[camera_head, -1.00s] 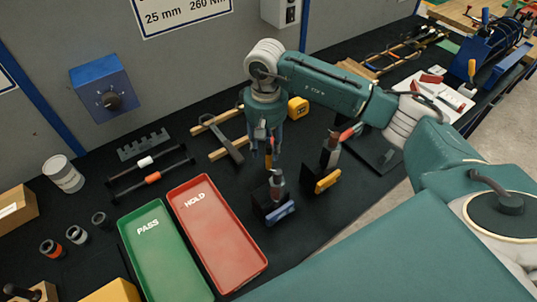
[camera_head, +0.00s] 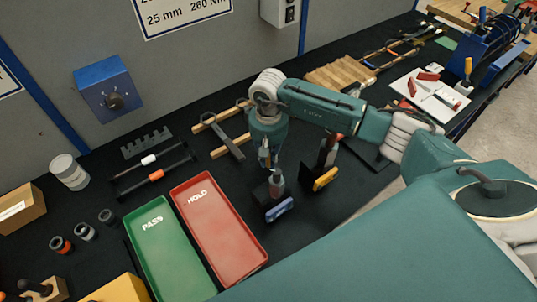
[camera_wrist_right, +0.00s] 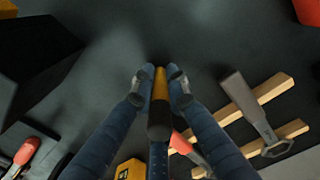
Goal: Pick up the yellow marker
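The yellow marker (camera_wrist_right: 160,88) shows in the right wrist view between my right gripper's two fingers. It has a dark end towards the camera, and its far end is hard to make out. My right gripper (camera_wrist_right: 159,86) has a pad against each side of the marker. In the head view, my right gripper (camera_head: 265,160) points down over the black mat, behind the black stand with a blue front. The marker is small there and mostly covered by the fingers. My left gripper is not in view.
A red HOLD tray (camera_head: 219,232) and a green PASS tray (camera_head: 172,252) lie left of the gripper. Close by are black tool stands with blue (camera_head: 279,210) and yellow (camera_head: 325,179) fronts.

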